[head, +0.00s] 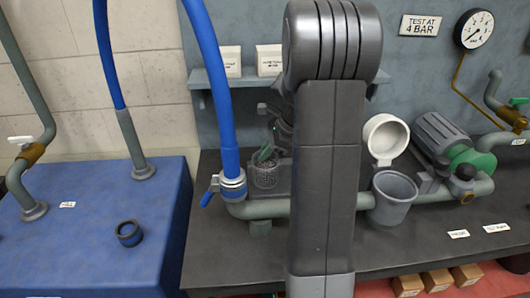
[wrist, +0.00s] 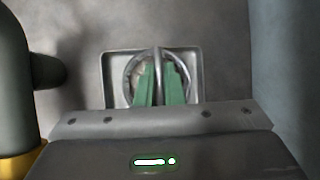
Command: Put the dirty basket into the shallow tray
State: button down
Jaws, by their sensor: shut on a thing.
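The basket (head: 265,177) is a small wire mesh basket on the bench at the back, left of my arm in the head view. In the wrist view its round rim (wrist: 128,76) and arched handle show between my fingers. My gripper (wrist: 158,72) has green fingers shut on the handle; in the head view the green fingers (head: 263,153) are just above the basket. The shallow tray (wrist: 107,77) is a pale square under the basket in the wrist view, and the basket lies inside its outline. I cannot tell whether the basket touches the tray floor.
A grey pipe (head: 262,209) with a blue hose (head: 223,90) runs in front of the basket. My arm hides the bench middle.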

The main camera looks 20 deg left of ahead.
jog(key=shift+f, duration=0.15)
jog(key=c, duration=1.5)
grip_release()
jog(key=shift+c, duration=0.2)
jog(key=p+v, duration=0.1)
jog(key=v, duration=1.1)
